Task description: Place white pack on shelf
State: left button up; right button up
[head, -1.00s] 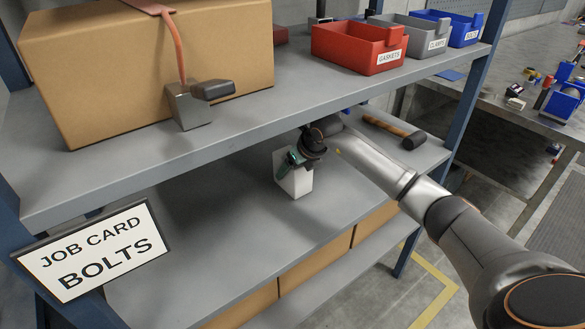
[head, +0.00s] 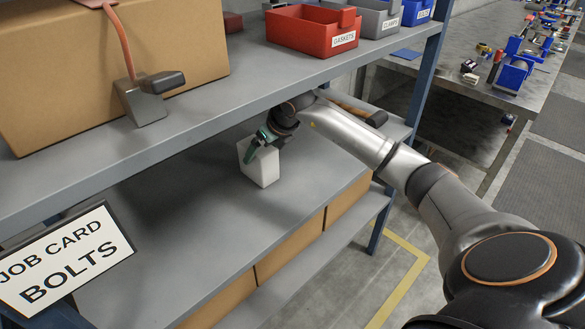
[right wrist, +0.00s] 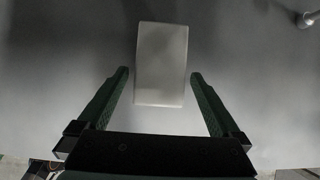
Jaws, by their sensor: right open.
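The white pack (head: 264,167) stands upright on the grey middle shelf (head: 190,215), towards its right end. My right gripper (head: 257,148) is at the upper part of the pack, with a green finger showing in front of it. In the right wrist view the white pack (right wrist: 161,50) lies between the two spread green fingers of my right gripper (right wrist: 160,73), with a visible gap on each side. The gripper is open. My left gripper is not in view.
A mallet (head: 372,116) lies behind my arm. The shelf left of the pack is clear.

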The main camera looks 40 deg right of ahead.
pick_arm(q)
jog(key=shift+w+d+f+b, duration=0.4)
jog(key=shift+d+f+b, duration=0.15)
jog(key=shift+b, duration=0.65)
pick_arm(e)
jog(key=s+d, duration=0.1)
jog(key=s, duration=1.1)
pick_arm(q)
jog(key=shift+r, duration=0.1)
pick_arm(e)
jog(key=shift+s+r, duration=0.1)
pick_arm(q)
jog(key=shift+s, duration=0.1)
